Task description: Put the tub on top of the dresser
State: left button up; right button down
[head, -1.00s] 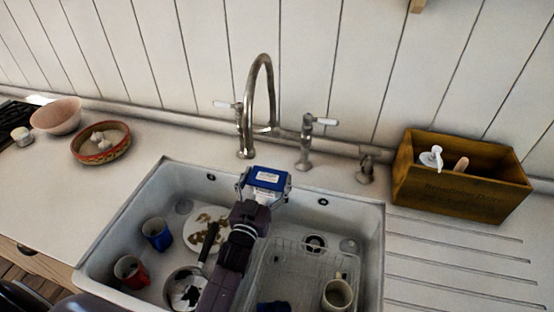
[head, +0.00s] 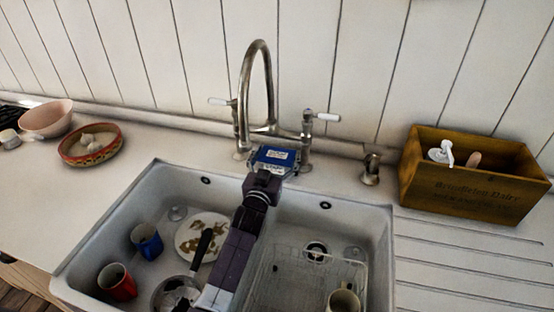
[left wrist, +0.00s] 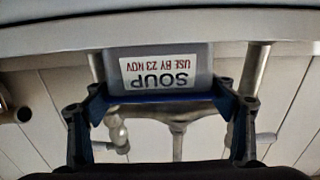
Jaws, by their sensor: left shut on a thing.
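The tub (head: 274,156) has a blue lid and a white label. In the head view it is at the end of my left arm, in front of the tap's base and over the back rim of the sink. In the left wrist view the tub (left wrist: 160,72) shows upside down, a grey body with a label reading SOUP, USE BY 23 NOV. My left gripper (head: 270,171) is shut on it, and its fingers (left wrist: 160,107) flank the blue lid. The dresser is not in view. My right gripper is not in view.
The tap (head: 258,95) rises right behind the tub. The sink (head: 110,232) holds a blue mug (head: 146,241), a red mug (head: 117,283), a plate, a pan and a rack. A wooden box (head: 475,192) stands right, a patterned bowl (head: 90,146) left. The drainboard (head: 455,260) is clear.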

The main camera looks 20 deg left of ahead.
pick_arm(q)
jog(key=shift+s+r, duration=0.1)
jog(key=shift+r, duration=0.05)
jog(key=o, duration=1.4)
jog(key=shift+f, duration=0.25)
jog(key=shift+r, duration=0.1)
